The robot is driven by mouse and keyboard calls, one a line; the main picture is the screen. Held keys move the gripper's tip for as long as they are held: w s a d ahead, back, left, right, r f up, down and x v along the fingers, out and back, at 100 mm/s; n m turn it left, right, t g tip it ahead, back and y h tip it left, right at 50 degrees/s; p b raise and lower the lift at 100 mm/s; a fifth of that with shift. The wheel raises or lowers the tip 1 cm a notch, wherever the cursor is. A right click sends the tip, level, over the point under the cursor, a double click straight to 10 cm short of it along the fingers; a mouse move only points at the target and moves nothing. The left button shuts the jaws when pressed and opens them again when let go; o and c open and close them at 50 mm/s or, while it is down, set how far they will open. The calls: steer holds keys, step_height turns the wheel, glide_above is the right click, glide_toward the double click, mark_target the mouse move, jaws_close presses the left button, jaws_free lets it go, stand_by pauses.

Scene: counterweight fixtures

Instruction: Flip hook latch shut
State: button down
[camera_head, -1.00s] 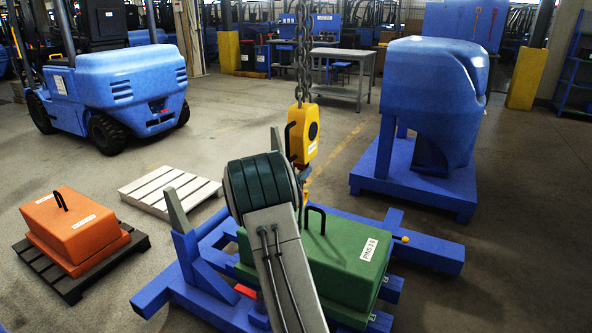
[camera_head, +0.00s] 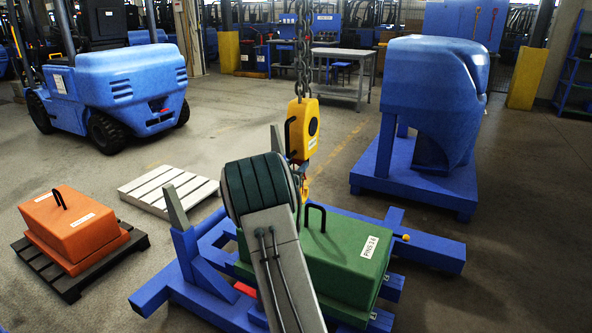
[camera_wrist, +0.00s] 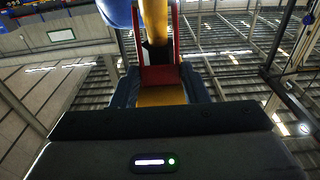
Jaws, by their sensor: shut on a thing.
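The yellow hook block (camera_head: 303,128) hangs on its chain above the green counterweight (camera_head: 345,255). The yellow hook (camera_head: 304,188) shows below it, beside the black lifting handle, partly behind my arm. In the wrist view, looking up, a red latch-like frame (camera_wrist: 160,76) stands below the yellow hook metal (camera_wrist: 154,22). My gripper (camera_wrist: 161,92) is shut with its dark fingers on either side of the lower part of this red piece. My arm hides the gripper in the head view. Whether the latch closes the hook's mouth cannot be told.
The green counterweight rests on a blue frame (camera_head: 425,246) with upright posts. An orange counterweight (camera_head: 72,226) on a dark pallet and an empty pale pallet (camera_head: 168,190) lie left. A blue counterweight (camera_head: 432,100) stands behind right, a forklift (camera_head: 125,88) behind left. Floor between is clear.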

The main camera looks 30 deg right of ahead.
steer(key=f+t+h+b, duration=0.1)
steer(key=b, duration=0.3)
steer(key=a+f+t+h+b, duration=0.1)
steer(key=h+b, duration=0.1)
steer(key=b, duration=0.3)
steer(key=s+a+f+h+b, duration=0.1)
steer(key=b, duration=0.4)
steer(key=shift+s+f+t, duration=0.1)
steer(key=shift+f+t, duration=0.15)
steer(key=shift+t, duration=0.15)
steer(key=h+b, duration=0.1)
steer(key=b, duration=0.2)
steer(key=t+h+b, duration=0.1)
steer(key=b, duration=0.2)
steer(key=shift+s+a+f, duration=0.15)
steer(key=shift+a+f, duration=0.15)
steer(key=shift+f, duration=0.1)
steer(key=shift+t+h+b, duration=0.3)
steer(key=shift+h+b, duration=0.05)
steer(key=shift+h, duration=0.15)
steer(key=c, duration=0.8)
jaws_free()
steer(key=shift+c, duration=0.2)
steer(key=shift+a, duration=0.1)
